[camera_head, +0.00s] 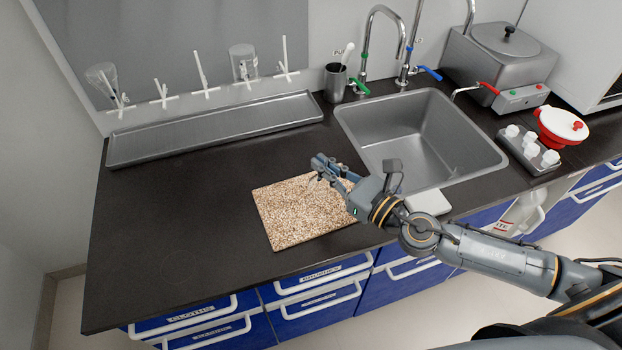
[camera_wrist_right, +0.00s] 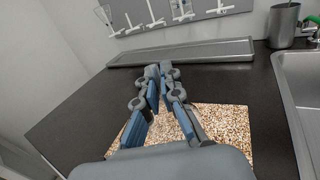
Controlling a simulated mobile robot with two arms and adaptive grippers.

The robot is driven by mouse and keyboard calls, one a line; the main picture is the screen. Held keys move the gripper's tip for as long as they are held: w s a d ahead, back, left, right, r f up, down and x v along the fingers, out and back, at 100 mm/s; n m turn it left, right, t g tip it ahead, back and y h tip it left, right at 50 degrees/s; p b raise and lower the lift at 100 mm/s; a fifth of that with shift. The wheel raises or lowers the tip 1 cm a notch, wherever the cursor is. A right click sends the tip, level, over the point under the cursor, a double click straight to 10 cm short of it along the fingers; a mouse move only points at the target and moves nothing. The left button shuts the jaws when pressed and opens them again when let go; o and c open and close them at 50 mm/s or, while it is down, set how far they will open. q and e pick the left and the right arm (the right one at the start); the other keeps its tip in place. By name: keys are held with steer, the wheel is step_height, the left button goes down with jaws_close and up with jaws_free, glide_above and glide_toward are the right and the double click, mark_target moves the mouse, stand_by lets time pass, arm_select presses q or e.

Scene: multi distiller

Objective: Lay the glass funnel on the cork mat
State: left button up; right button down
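The cork mat (camera_head: 285,225) lies flat on the dark counter left of the sink, and it also shows in the wrist view (camera_wrist_right: 228,125). My right gripper (camera_head: 318,168) reaches over the mat's back right part. In the wrist view its fingertips (camera_wrist_right: 160,72) are close together with a very narrow gap. A faint clear outline shows beside the fingers in the head view. I cannot tell whether it is the glass funnel or whether it is held. A cone-shaped clear glass piece (camera_head: 101,76) hangs on the leftmost wall peg. My left gripper is out of view.
A clear beaker (camera_head: 243,62) hangs on another peg. A long steel tray (camera_head: 215,130) runs along the wall. The sink (camera_head: 420,140) is right of the mat, with a metal cup (camera_head: 335,85) behind. The counter left of the mat is clear.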

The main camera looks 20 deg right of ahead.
mark_target(317, 180)
steer(key=f, duration=0.1)
steer(key=w+a+f, duration=0.1)
steer(key=a+f, duration=0.1)
steer(key=shift+w+a+f, duration=0.2)
steer(key=shift+w+f, duration=0.1)
steer(key=shift+f, duration=0.05)
steer(key=shift+f+b, duration=0.95)
steer(key=shift+f, duration=0.65)
steer(key=shift+f, duration=0.1)
steer(key=c, duration=1.5)
jaws_free()
steer(key=shift+s+d, duration=0.15)
steer(key=shift+s, duration=0.05)
steer(key=b+v, duration=0.4)
steer(key=v, duration=0.6)
steer(key=shift+s+f, duration=0.15)
steer(key=shift+s, duration=0.05)
steer(key=shift+s+d+r+b, duration=0.2)
steer(key=shift+s+d+b, duration=0.15)
steer(key=shift+s, duration=0.15)
